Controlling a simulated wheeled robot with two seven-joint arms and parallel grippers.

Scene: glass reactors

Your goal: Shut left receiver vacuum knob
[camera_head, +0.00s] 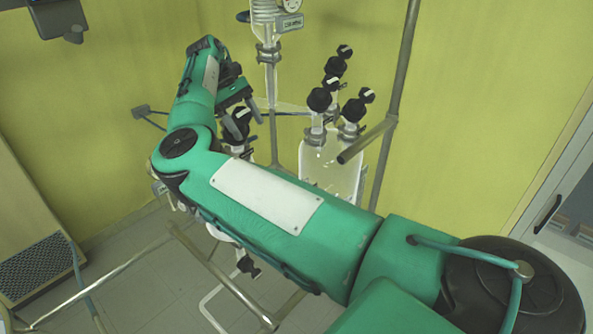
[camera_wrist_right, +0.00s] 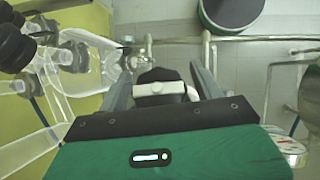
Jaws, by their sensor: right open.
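A black knob (camera_head: 237,123) with a white stripe on top sits on the left glass vessel, partly hidden by my right arm. My right gripper (camera_head: 236,98) reaches down right at this knob. In the right wrist view the knob (camera_wrist_right: 164,88) lies between the two fingers of the open gripper (camera_wrist_right: 162,80), its white stripe running across the gap. Gaps seem to show between finger and knob, but contact is hard to judge. The knob's lower part is hidden behind the gripper body. My left gripper is not in view.
A glass receiver (camera_head: 332,165) with several black knobs stands to the right of the gripper. A metal pole (camera_head: 398,80) rises behind it. A glass column (camera_head: 268,50) hangs above. A metal frame bar (camera_head: 215,275) runs below my arm.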

